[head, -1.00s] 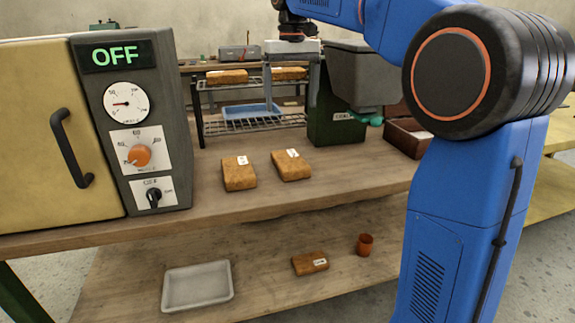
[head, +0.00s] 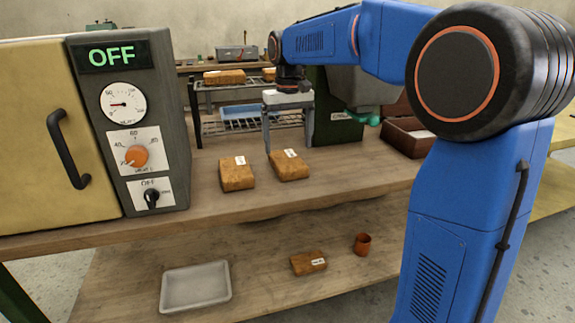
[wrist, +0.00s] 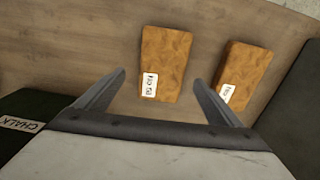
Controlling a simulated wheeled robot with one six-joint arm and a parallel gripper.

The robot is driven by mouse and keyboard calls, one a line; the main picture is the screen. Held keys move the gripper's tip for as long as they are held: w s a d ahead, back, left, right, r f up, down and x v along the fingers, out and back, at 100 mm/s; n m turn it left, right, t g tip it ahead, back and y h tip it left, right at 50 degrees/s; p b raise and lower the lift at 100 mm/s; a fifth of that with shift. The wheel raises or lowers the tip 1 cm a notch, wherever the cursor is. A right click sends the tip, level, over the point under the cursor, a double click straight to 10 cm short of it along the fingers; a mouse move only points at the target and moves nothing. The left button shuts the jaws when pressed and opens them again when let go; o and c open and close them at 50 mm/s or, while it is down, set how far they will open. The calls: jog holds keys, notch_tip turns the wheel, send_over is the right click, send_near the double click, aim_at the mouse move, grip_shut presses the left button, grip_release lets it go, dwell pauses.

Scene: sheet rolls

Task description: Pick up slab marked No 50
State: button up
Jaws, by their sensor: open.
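Two brown slabs with white labels lie on the bench top, a left slab (head: 236,175) and a right slab (head: 288,167). My gripper (head: 287,146) is open and empty, pointing down above and a little behind the right slab. In the wrist view that slab (wrist: 168,58) lies ahead between the open fingers (wrist: 160,88), apart from them. The other slab (wrist: 246,72) lies to its right, beyond one finger. Both labels are small and sideways; I cannot read their numbers surely. A third labelled slab (head: 308,263) lies on the lower shelf, its label unreadable.
A heating cabinet reading OFF (head: 130,125) stands left. A wire rack (head: 215,127) with a slab (head: 224,77) on top stands behind. A dark green box marked CHALK (wrist: 22,130) and a brown open box (head: 408,140) are right.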

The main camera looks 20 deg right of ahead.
aim_at(288, 159)
jog(key=f, duration=0.3)
jog(key=shift+s+a+f, duration=0.2)
jog(key=shift+s+f, duration=0.05)
jog(key=shift+s, duration=0.1)
jog(key=shift+f, duration=0.7)
jog(key=c, duration=1.5)
